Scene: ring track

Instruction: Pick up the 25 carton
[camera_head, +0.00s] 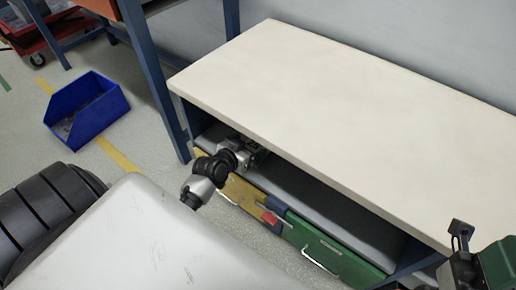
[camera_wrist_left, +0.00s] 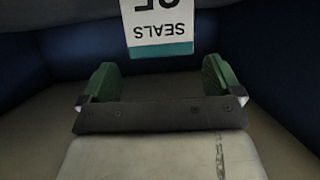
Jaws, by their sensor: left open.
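A white face with a teal strip, printed "SEALS" and what looks like "25" upside down, is the visible part of the 25 carton (camera_wrist_left: 158,25). It is at the top middle of the left wrist view, with its upper part cut off. My left gripper (camera_wrist_left: 160,80) is open and empty, its green fingers wide apart and the carton ahead between their lines, apart from them. In the head view my left gripper (camera_head: 257,155) reaches under the bench top into the open shelf; the carton is hidden there. My right gripper (camera_head: 461,238) is at the lower right, fingers unclear.
The pale bench top (camera_head: 340,100) is bare and overhangs the shelf (camera_head: 320,205). Yellow and green drawer fronts (camera_head: 335,262) with handles lie below. Dark blue walls (camera_wrist_left: 285,80) flank the left gripper. A blue bin (camera_head: 88,110) stands on the floor at left.

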